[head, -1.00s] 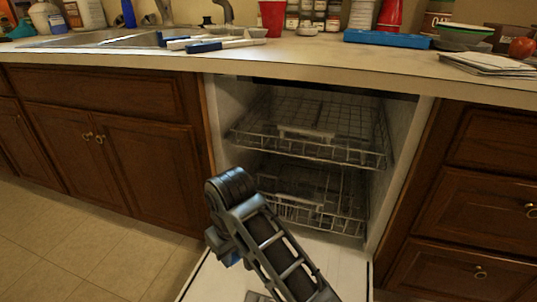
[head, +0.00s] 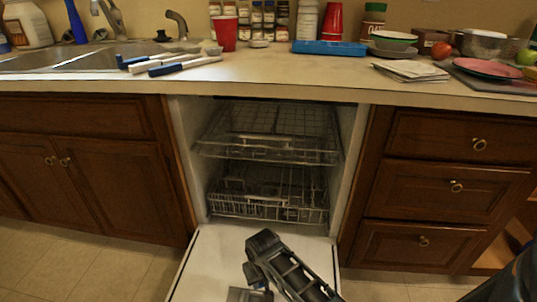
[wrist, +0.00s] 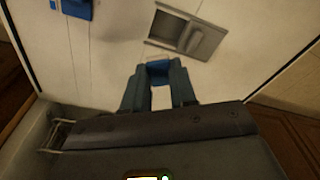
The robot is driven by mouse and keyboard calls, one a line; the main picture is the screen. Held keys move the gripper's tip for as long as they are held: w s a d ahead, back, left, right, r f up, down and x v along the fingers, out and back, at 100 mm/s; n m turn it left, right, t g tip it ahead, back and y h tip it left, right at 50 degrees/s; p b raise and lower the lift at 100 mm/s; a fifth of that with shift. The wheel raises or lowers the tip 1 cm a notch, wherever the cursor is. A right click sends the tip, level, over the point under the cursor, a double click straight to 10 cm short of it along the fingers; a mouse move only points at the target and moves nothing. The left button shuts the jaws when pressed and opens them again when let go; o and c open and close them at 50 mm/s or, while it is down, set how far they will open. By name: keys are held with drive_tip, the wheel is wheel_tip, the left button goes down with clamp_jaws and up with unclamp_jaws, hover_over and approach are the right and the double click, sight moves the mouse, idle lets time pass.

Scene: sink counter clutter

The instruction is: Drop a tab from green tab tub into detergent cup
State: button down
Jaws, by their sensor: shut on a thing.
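My gripper (wrist: 158,88) shows in the wrist view, its two blue-grey fingers shut on a small blue piece, which looks like the tab (wrist: 159,72). The gripper is over the inside of the open dishwasher door (wrist: 110,60). The detergent cup (wrist: 188,34) is a grey rectangular recess in that door, just beyond the fingertips and a little right; it looks open. The tab is apart from the cup in the picture; its height cannot be told. In the head view the cup (head: 240,294) shows partly at the bottom edge, beside my arm. I cannot make out the green tab tub.
A blue part (wrist: 77,8) sits on the door at the wrist view's top left. Above the door are the lower rack (head: 270,212) and upper rack (head: 270,155), both inside. The counter (head: 290,75) holds a red cup (head: 223,34), a blue tray (head: 328,47) and other clutter.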

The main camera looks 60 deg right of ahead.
drive_tip(key=shift+f+b, duration=2.3)
drive_tip(key=shift+f, duration=0.25)
drive_tip(key=c, duration=0.8)
unclamp_jaws()
drive_tip(key=shift+r, duration=0.1)
drive_tip(key=shift+s+a+r+p, duration=0.1)
drive_tip(key=shift+r+p, duration=0.45)
drive_tip(key=shift+r, duration=0.75)
drive_tip(key=shift+s+a+r+p, duration=0.15)
drive_tip(key=shift+r+p, duration=0.35)
drive_tip(key=shift+r, duration=0.75)
drive_tip(key=shift+s+a+r+p, duration=0.1)
drive_tip(key=shift+r+p, duration=0.45)
drive_tip(key=shift+r, duration=0.75)
drive_tip(key=shift+s, duration=0.1)
